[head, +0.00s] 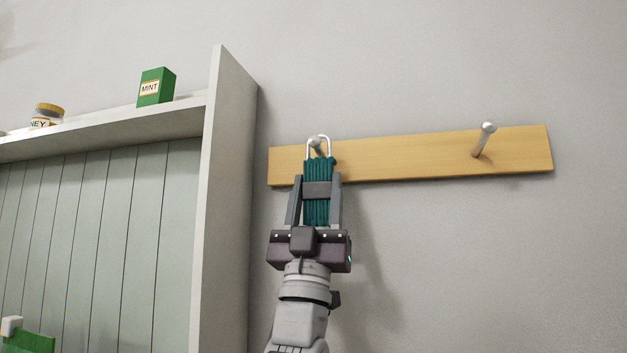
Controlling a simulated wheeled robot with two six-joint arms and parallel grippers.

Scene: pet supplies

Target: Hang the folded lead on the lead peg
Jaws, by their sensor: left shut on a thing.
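My left gripper (318,190) is shut on the folded lead (317,210), a teal bundle with a dark band and a silver metal loop at its top. The lead is upright in front of the left end of the wooden peg board (400,156). The loop is level with the left metal peg (316,144), whose tip shows inside the loop's outline. I cannot tell whether the loop is around the peg or only in front of it. A second metal peg (484,139) on the right of the board is bare. My right gripper is not in view.
A white shelf unit (222,200) stands left of the board, its side panel close to my left arm. On its shelf are a green MINT box (156,88) and a jar (47,115). A green object (28,342) shows at lower left.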

